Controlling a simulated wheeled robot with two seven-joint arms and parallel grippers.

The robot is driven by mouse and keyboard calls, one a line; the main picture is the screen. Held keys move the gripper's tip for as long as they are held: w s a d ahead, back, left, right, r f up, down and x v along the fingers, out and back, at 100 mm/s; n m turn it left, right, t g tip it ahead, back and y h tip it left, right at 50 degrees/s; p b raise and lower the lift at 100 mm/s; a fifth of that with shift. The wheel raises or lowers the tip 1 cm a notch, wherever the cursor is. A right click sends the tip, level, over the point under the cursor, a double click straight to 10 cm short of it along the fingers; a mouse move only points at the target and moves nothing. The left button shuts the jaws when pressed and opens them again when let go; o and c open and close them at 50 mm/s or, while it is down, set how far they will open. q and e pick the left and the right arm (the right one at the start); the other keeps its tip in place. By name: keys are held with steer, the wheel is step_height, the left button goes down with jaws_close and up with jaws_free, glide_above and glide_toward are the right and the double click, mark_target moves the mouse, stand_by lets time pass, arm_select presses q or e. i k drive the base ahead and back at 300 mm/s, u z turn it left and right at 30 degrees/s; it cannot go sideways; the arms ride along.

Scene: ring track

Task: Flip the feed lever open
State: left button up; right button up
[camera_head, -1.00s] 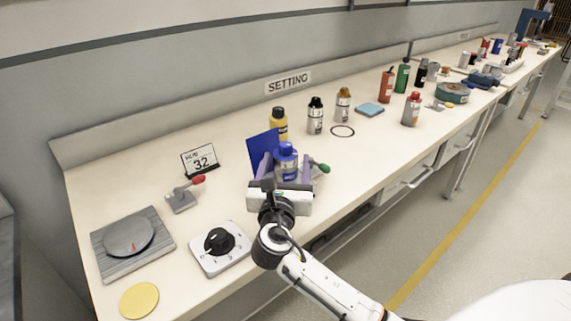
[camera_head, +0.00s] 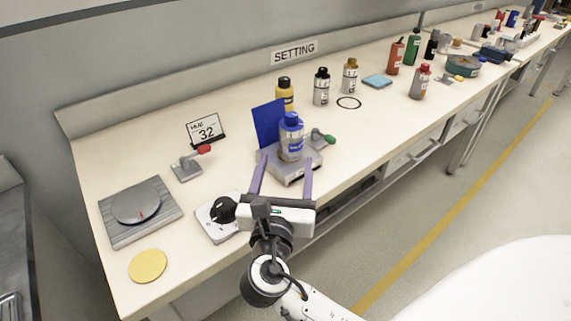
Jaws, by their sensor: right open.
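A small lever with a green knob (camera_head: 329,139) sits at the right of a grey scale-like stand (camera_head: 292,169); its base is partly hidden. Another small lever with a red handle (camera_head: 203,149) stands on a grey base (camera_head: 186,170) further left, near the number card. I cannot tell from labels which is the feed lever. A blue bottle (camera_head: 291,143) stands upright on the grey stand. My right gripper (camera_head: 285,166) is open, its two purple fingers apart in front of the stand, holding nothing. My left gripper is not in view.
A dial box (camera_head: 215,220) is partly covered by my right gripper. A round dial plate (camera_head: 137,207), yellow disc (camera_head: 147,266) and card reading 32 (camera_head: 206,129) are left. A blue panel (camera_head: 268,124) and several bottles stand behind. Bench room right of the green knob is clear.

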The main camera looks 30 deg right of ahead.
mark_target(332, 140)
steer(key=z, duration=1.3)
